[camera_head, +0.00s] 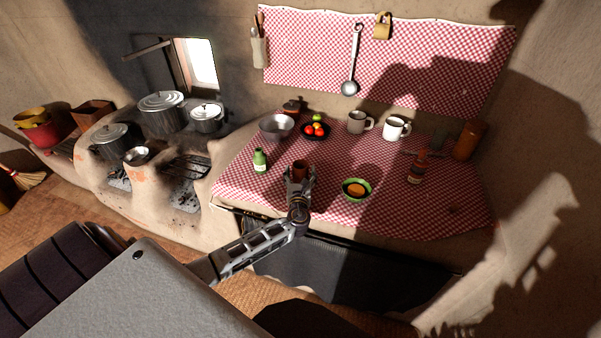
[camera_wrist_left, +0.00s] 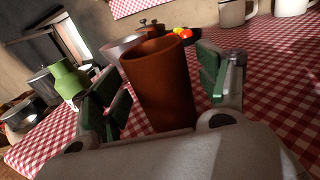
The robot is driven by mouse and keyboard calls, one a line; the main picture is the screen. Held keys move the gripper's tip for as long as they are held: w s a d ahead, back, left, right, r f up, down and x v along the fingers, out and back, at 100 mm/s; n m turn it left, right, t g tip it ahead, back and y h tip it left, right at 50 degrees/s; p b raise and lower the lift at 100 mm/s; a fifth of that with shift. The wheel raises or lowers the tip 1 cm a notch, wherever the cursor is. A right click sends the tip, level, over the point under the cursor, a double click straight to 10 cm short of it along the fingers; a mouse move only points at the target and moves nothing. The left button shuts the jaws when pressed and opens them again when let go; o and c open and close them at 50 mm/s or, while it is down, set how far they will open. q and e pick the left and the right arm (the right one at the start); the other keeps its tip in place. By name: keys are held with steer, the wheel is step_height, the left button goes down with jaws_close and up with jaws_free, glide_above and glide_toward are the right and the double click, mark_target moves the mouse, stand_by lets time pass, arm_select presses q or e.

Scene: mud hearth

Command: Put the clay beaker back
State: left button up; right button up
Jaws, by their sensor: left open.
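The clay beaker (camera_head: 300,168) is a reddish-brown cup standing on the red-and-white checked cloth (camera_head: 240,180) near the counter's front edge. My left gripper (camera_head: 299,177) reaches it from the front. In the left wrist view the beaker (camera_wrist_left: 160,85) stands between the two green-padded fingers of my left gripper (camera_wrist_left: 160,88). The fingers are open, with a visible gap on the left side; the right finger is close to the beaker, and I cannot tell whether it touches. The beaker's base is hidden behind the gripper body. My right gripper is not in view.
A green bottle (camera_head: 260,161) stands left of the beaker, and a green bowl (camera_head: 356,189) with orange contents to its right. Behind are a metal bowl (camera_head: 276,128), a dark plate of tomatoes (camera_head: 315,129) and two mugs (camera_head: 359,122).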

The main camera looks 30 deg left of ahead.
arm_select(q)
steer(key=v, duration=1)
steer(key=shift+s+d, duration=0.2)
steer(key=shift+s, duration=0.15)
